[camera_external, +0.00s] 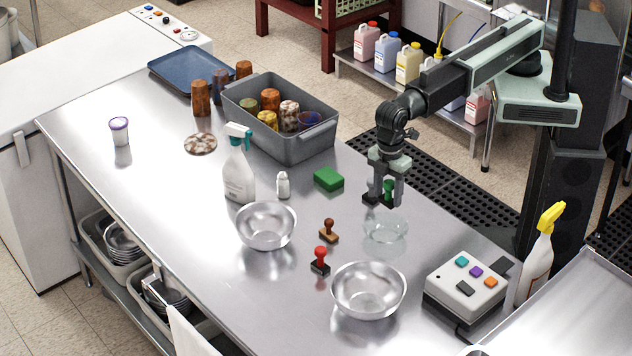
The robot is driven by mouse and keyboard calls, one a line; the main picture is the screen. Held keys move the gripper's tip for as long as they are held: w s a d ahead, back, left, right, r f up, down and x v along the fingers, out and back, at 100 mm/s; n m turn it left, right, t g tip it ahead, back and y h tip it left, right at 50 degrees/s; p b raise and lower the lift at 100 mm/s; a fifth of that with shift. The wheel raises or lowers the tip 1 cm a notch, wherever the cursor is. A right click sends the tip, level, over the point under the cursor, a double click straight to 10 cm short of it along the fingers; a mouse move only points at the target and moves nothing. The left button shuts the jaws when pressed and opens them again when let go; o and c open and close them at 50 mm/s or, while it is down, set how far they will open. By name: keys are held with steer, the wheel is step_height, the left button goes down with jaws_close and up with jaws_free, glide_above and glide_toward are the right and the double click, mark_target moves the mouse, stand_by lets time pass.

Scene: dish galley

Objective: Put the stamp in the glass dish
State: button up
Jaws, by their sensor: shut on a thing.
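My gripper (384,196) points down and is shut on a stamp with a green handle (388,187). The fingers hide part of this stamp. The clear glass dish (386,229) is on the metal table just below the gripper in the picture. The held stamp is above the table; I cannot tell exactly how far over the dish it is. Two other stamps stand on the table left of the dish: one with a brown-orange handle (328,231) and one with a red handle and black base (320,260).
Two metal bowls (266,236) (345,302) stand left and in front of the dish. A green sponge (329,179), a white shaker (283,187) and a teal-topped spray bottle (239,180) are further left. A button box (449,293) is at right. A grey bin (290,150) stands behind.

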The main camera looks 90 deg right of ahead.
mark_target(388, 199)
step_height(388, 199, down, 11)
steer(key=b, duration=1)
steer(key=shift+r, duration=0.3)
steer(key=o, duration=1.4)
steer(key=shift+r, duration=0.1)
step_height(388, 199, up, 7)
steer(key=p, duration=0.7)
steer(key=shift+r+p, duration=0.15)
steer(key=shift+p, duration=0.15)
steer(key=shift+f, duration=0.25)
